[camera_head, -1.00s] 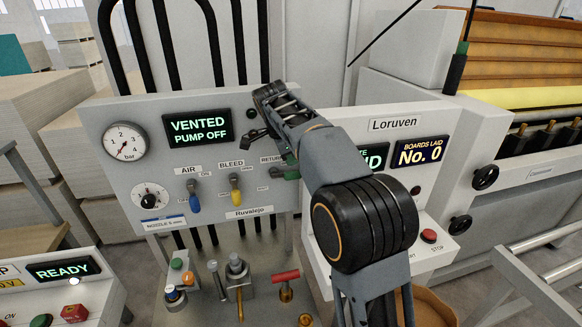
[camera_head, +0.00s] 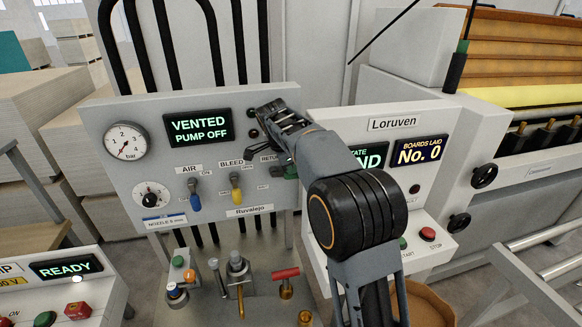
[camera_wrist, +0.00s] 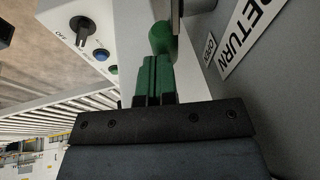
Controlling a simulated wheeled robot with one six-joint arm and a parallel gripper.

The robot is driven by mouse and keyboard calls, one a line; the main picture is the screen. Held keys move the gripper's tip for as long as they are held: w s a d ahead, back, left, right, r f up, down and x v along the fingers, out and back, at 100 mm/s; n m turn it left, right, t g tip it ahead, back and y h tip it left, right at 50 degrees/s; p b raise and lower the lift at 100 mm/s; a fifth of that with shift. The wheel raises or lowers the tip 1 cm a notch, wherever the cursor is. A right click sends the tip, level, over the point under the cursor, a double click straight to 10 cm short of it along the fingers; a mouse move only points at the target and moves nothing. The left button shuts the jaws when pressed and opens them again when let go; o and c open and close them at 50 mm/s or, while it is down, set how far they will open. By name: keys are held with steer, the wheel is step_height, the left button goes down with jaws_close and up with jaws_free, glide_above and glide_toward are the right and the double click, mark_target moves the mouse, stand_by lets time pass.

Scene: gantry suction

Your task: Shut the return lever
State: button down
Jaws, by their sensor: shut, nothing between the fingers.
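The green knob of the return lever (camera_wrist: 163,38) shows at the top of the wrist view, beside the panel's OPEN mark and RETURN label. My gripper (camera_wrist: 157,62) is shut and empty, its dark green fingers together. Its tips are right by the knob; whether they touch it I cannot tell. In the head view my arm reaches up to the panel and covers most of the RETURN spot, with only a bit of dark green showing under the label, and I cannot tell whether that is lever or fingers.
Left of it on the panel (camera_head: 110,165) are the yellow bleed lever (camera_head: 236,188) and blue air lever (camera_head: 195,200), both pointing down. The display (camera_head: 199,130) reads VENTED, PUMP OFF. Below stand several fittings, including a red-handled valve (camera_head: 286,275). The Loruven console (camera_head: 340,125) is close on the right.

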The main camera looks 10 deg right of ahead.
steer(key=shift+d+f, duration=0.1)
steer(key=v, duration=1.3)
steer(key=shift+a+r, duration=0.2)
steer(key=shift+r, duration=0.1)
